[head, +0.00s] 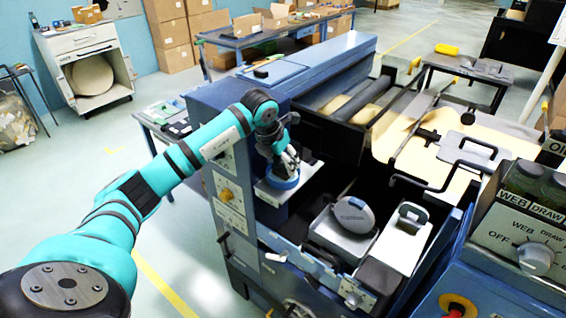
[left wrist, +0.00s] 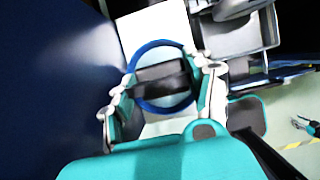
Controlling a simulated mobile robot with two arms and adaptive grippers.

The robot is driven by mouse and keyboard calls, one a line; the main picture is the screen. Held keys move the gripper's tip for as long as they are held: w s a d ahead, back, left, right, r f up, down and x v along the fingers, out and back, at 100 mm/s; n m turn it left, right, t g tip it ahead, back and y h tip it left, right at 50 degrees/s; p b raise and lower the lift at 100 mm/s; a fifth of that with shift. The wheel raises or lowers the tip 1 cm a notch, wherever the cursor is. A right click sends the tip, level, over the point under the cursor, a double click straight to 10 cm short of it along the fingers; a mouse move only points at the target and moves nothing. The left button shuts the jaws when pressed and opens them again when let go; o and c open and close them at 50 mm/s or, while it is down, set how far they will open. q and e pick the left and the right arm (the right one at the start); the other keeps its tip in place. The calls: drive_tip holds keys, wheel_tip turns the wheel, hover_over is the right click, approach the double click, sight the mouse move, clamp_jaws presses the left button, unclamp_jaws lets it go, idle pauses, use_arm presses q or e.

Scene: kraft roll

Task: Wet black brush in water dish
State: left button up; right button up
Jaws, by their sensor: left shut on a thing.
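The water dish is a round blue-rimmed dish (head: 281,184) on a pale ledge at the front of the blue machine. It also shows in the left wrist view (left wrist: 153,43). My left gripper (head: 287,160) is directly over the dish, reaching down to it. In the left wrist view my left gripper (left wrist: 166,82) is shut on the black brush (left wrist: 165,80), a dark block across the middle of the dish ring. The brush is over or inside the dish; how deep its lower side sits is hidden. My right gripper is not in view.
The pale ledge (head: 268,196) juts from the blue machine (head: 226,100). To its right are open grey trays, one with a round grey part (head: 353,214). A control panel with a "WEB DRAW" knob (head: 535,258) stands at far right. The floor at left is clear.

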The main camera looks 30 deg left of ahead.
use_arm(q)
drive_tip(key=shift+r+p, duration=1.3)
drive_tip(key=shift+r, duration=1.3)
drive_tip(key=shift+d+f, duration=0.1)
